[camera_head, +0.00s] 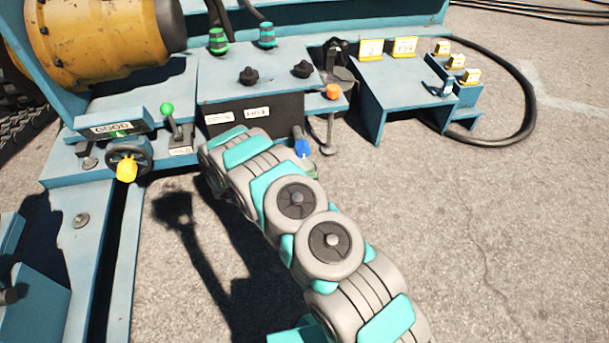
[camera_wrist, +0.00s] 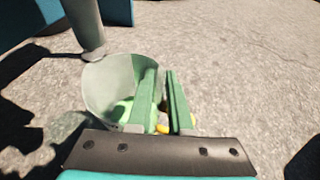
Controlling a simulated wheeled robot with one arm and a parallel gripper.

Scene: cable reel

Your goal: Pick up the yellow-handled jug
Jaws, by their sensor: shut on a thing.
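The jug (camera_wrist: 108,88) is a pale, translucent grey-green vessel with an open top, left of my fingers in the wrist view. Green shows inside it, near its bottom. My gripper (camera_wrist: 161,75) has two green fingers close together at the jug's right side. My gripper is shut on the handle. In the head view my arm hides the gripper and most of the jug; only a small pale-green part (camera_head: 313,172) shows beside the arm.
A blue machine panel (camera_head: 225,75) with knobs and levers stands behind the arm. A grey post (camera_wrist: 86,28) reaches down close to the jug's rim. A yellow-knobbed handwheel (camera_head: 128,160) is at left. Open pavement (camera_head: 480,240) lies at right.

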